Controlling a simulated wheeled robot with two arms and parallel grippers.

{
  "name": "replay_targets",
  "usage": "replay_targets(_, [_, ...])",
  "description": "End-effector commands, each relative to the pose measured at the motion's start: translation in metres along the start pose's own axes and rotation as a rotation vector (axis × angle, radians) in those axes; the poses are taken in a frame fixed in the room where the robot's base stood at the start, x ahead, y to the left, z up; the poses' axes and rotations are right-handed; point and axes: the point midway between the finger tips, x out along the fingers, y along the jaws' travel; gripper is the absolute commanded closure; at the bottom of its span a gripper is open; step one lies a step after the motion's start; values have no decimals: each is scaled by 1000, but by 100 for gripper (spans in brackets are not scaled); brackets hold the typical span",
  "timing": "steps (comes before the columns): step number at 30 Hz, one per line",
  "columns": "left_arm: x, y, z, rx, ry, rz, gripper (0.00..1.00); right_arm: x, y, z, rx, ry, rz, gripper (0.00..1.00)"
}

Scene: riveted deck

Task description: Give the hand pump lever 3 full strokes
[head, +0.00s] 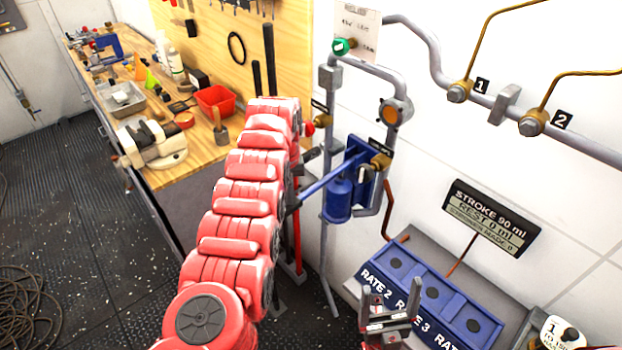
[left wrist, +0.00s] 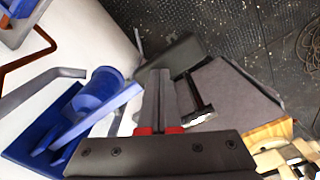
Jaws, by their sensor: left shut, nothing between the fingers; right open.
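The hand pump (head: 338,197) is a blue cylinder on a blue plate at the wall. Its blue lever (head: 322,178) slopes down to the left, toward my left arm. In the left wrist view the lever (left wrist: 100,112) ends in a thick black grip (left wrist: 176,56). My left gripper (left wrist: 161,72) is shut and empty, its fingertips beside or over the grip; I cannot tell whether they touch. My right gripper (head: 392,295) is open and empty, low in front of the blue boxes.
A display (head: 490,218) reads "STROKE 90 ml", "REST 0 ml" and a strokes count of 0. A blue unit (head: 432,295) marked with rates stands below it. Grey pipes (head: 480,95) run along the wall. A wooden workbench (head: 185,172) with tools is at left.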

Motion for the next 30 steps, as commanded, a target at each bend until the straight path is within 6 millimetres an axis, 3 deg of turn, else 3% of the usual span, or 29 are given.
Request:
replay_targets(10, [34,-1,0,-2,-2,-1,100,-16,-1,3,0,0,0,11])
replay_targets(17, [23,-1,0,-1,-2,-1,100,-12,-1,2,0,0,0,11])
replay_targets(30, [-37,-1,-1,-2,0,0,100,-3,0,0,0,0,0,11])
